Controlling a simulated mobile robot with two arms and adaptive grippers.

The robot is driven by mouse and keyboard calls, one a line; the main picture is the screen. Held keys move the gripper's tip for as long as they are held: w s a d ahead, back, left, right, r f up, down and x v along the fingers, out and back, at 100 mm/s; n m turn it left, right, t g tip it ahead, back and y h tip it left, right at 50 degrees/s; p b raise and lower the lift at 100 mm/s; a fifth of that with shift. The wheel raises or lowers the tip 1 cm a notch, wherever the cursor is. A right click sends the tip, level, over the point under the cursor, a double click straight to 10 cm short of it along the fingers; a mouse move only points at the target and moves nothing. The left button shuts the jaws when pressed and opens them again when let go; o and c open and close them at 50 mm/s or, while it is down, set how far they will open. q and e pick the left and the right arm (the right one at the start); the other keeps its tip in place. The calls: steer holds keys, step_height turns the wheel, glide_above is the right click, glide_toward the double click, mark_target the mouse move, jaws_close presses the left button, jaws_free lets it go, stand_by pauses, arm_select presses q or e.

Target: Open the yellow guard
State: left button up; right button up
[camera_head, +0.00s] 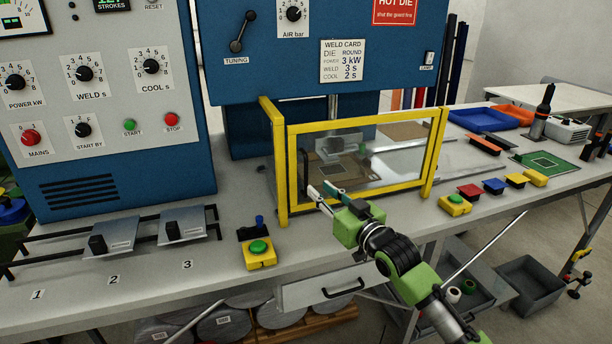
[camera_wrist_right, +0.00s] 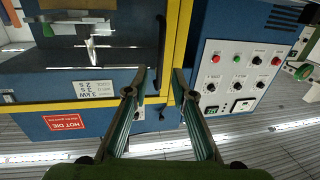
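The yellow guard (camera_head: 362,122) is a yellow frame around a clear pane, standing upright in front of the welder's die area. It looks shut. Its black upright handle (camera_head: 304,172) is at the pane's left side. My right gripper (camera_head: 320,189) is in front of the guard's lower left part, fingers pointing at the handle. In the right wrist view the two fingers (camera_wrist_right: 160,72) are apart with nothing between them. The handle (camera_wrist_right: 161,42) shows just beyond and between the tips, beside the yellow frame (camera_wrist_right: 177,45). I cannot tell any contact. My left gripper is not in view.
A yellow box with a green button (camera_head: 259,254) stands left of the guard, and another (camera_head: 455,205) stands right. The control cabinet (camera_head: 100,110) is at the left. Coloured blocks (camera_head: 494,186) lie at the right. The bench front below the guard is mostly clear.

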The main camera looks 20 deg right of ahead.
mark_target(307, 179)
steer(key=p+x, duration=0.1)
steer(key=x, duration=0.7)
steer(key=shift+w, duration=0.1)
jaws_close()
